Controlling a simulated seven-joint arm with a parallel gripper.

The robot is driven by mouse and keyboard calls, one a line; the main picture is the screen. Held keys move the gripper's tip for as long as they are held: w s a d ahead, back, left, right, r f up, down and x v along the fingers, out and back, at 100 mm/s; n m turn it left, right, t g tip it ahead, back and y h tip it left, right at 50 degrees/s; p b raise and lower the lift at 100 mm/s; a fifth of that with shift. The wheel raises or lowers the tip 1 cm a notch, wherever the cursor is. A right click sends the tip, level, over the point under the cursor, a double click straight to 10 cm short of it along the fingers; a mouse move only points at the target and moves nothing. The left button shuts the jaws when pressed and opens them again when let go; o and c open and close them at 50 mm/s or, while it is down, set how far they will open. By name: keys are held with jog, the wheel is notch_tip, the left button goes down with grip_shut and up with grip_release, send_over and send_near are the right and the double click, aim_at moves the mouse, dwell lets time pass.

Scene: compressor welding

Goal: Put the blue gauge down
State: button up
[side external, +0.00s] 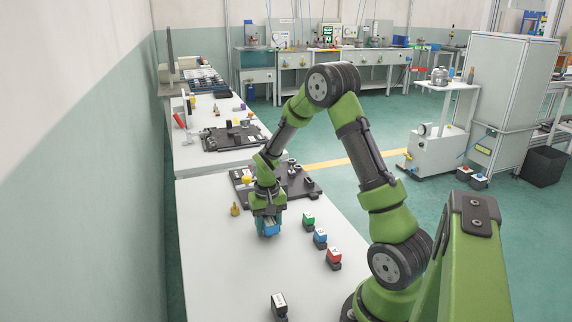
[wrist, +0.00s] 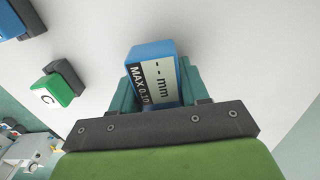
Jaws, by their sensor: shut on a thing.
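The blue gauge (side external: 267,228) is a small blue block held in my gripper (side external: 268,222) over the white table, near the table's middle. In the wrist view the blue gauge (wrist: 155,73) shows a pale label reading "MAX 0.10" and "mm". The teal fingers of my gripper (wrist: 152,85) are shut on it, one on each side. Its underside is hidden, so I cannot tell whether it touches the table.
Right of the gripper stand a green block (side external: 308,220), a blue block (side external: 320,237) and a red block (side external: 334,256). A white-topped block (side external: 279,304) is at the front. A brass part (side external: 235,209) is left; a black fixture plate (side external: 298,184) lies behind. The table's left front is clear.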

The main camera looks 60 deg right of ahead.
aim_at(268, 217)
jog(key=shift+f, duration=0.1)
jog(key=o, duration=1.3)
notch_tip(268, 217, up, 12)
jog(key=shift+r, duration=0.1)
jog(key=s+a+r+n+t, duration=0.1)
jog(key=s+a+r+t, duration=0.1)
jog(key=s+a+r, duration=0.2)
jog(key=s+a+r+n+t+y, duration=0.1)
jog(key=s+a+r, duration=0.3)
jog(key=a, duration=0.6)
jog(key=s+a+r+n+t+y, duration=0.1)
jog(key=s+a+r+n+t, duration=0.2)
jog(key=a, duration=0.4)
jog(key=shift+s+a+r+t, duration=0.3)
jog(key=shift+s+r+t, duration=0.1)
jog(key=shift+t, duration=0.2)
